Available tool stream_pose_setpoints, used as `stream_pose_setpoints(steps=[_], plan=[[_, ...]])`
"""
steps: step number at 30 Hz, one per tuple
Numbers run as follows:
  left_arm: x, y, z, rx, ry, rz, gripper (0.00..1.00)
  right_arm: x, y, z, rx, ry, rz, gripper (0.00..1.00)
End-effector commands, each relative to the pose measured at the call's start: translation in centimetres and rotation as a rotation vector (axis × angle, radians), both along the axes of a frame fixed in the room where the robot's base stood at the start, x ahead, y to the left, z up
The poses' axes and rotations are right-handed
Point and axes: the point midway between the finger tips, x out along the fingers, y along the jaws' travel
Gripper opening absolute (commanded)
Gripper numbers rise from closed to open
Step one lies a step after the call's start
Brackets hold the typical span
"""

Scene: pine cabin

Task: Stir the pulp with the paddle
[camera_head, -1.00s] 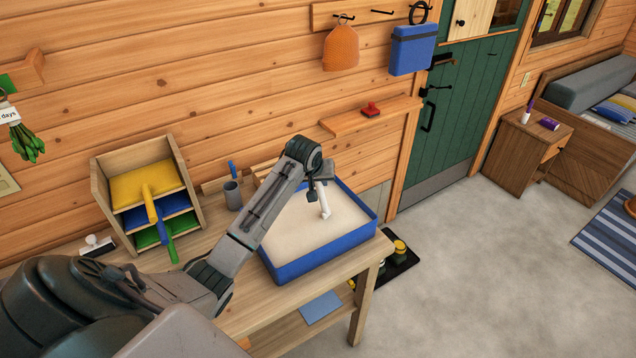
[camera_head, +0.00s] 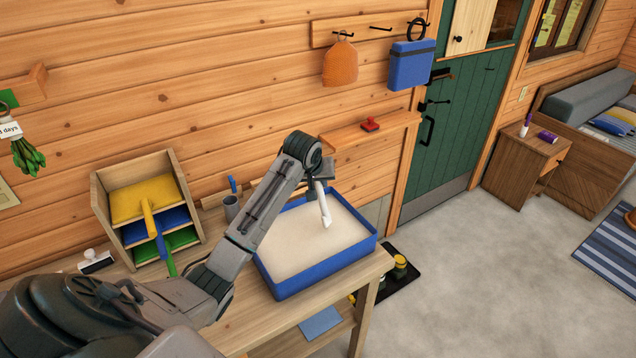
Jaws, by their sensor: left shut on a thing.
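The blue tub (camera_head: 318,276) stands on the wooden table and holds a broad, flat, cream-white layer of pulp (camera_head: 295,240). My left gripper (camera_head: 319,180) is over the tub's far part, shut on the white paddle (camera_head: 325,207). The paddle points down, slightly tilted, with its lower end over the right half of the pulp. I cannot tell whether its tip touches the pulp surface. My left arm crosses the tub's left side and hides part of its rim. My right gripper is out of view.
Left of the tub, a wooden rack (camera_head: 100,205) holds yellow, blue and green handled items. A grey cup (camera_head: 232,207) stands behind my left arm. A black-and-white stamp-like item (camera_head: 96,262) lies at the table's left. Open floor (camera_head: 450,290) lies to the right.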

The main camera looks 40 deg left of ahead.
Motion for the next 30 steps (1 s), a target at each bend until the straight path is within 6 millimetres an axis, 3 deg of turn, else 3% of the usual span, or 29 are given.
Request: stream_pose_setpoints(steps=[17,30], plan=[[0.0,0.0,0.1,0.001,-0.001,0.000,0.00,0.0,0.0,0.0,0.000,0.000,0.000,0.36],[0.1,0.0,4.1,0.001,-0.003,0.000,0.00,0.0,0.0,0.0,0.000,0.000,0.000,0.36]])
